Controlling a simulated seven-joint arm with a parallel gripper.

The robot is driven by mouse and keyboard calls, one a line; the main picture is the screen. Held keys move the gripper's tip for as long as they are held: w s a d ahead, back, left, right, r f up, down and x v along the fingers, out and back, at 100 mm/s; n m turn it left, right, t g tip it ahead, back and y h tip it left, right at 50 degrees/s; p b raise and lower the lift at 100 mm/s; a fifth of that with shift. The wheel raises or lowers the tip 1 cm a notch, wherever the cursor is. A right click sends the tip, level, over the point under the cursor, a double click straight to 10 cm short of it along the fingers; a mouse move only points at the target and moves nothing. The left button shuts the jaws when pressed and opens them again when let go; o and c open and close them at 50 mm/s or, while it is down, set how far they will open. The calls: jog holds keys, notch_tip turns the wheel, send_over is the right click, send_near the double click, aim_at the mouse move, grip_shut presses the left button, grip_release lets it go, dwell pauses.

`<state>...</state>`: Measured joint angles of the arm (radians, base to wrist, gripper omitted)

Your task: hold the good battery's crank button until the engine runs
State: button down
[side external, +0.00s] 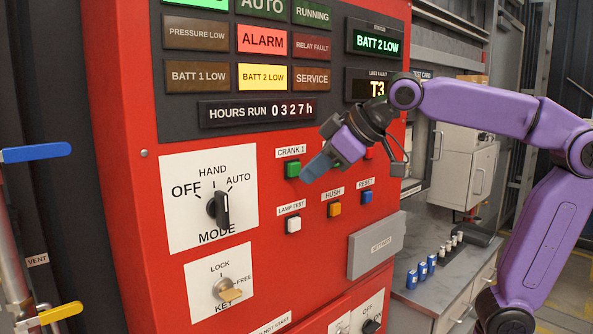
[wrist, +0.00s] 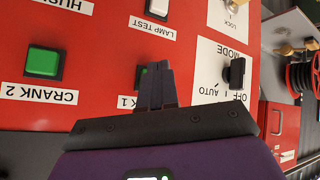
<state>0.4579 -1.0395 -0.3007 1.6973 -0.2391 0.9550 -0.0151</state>
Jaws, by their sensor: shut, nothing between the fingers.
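The green CRANK 1 button (side external: 292,169) is on the red panel. In the wrist view, the CRANK 1 button (wrist: 138,77) is partly hidden behind my fingertips. My gripper (side external: 304,179) is shut and empty, its tips close to the right of that button in the side view; I cannot tell whether they touch it. The green CRANK 2 button (wrist: 43,62) shows in the wrist view, clear of the fingers. The BATT 2 LOW lamp (side external: 262,77) glows yellow, and the status display (side external: 377,42) reads BATT 2 LOW. The RUNNING lamp (side external: 312,15) looks dim.
The MODE knob (side external: 220,208) stands roughly upright near HAND. A white LAMP TEST button (side external: 293,224), an orange HUSH button (side external: 334,209) and a blue RESET button (side external: 367,197) sit below the crank buttons. A grey box (side external: 376,246) protrudes at lower right.

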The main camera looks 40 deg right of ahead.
jog(key=shift+w, duration=0.25)
jog(key=shift+w, duration=0.5)
dwell(0.8)
jog(key=shift+s, duration=0.15)
dwell(1.6)
jog(key=shift+s, duration=0.8)
jog(key=s, duration=0.5)
dwell(0.6)
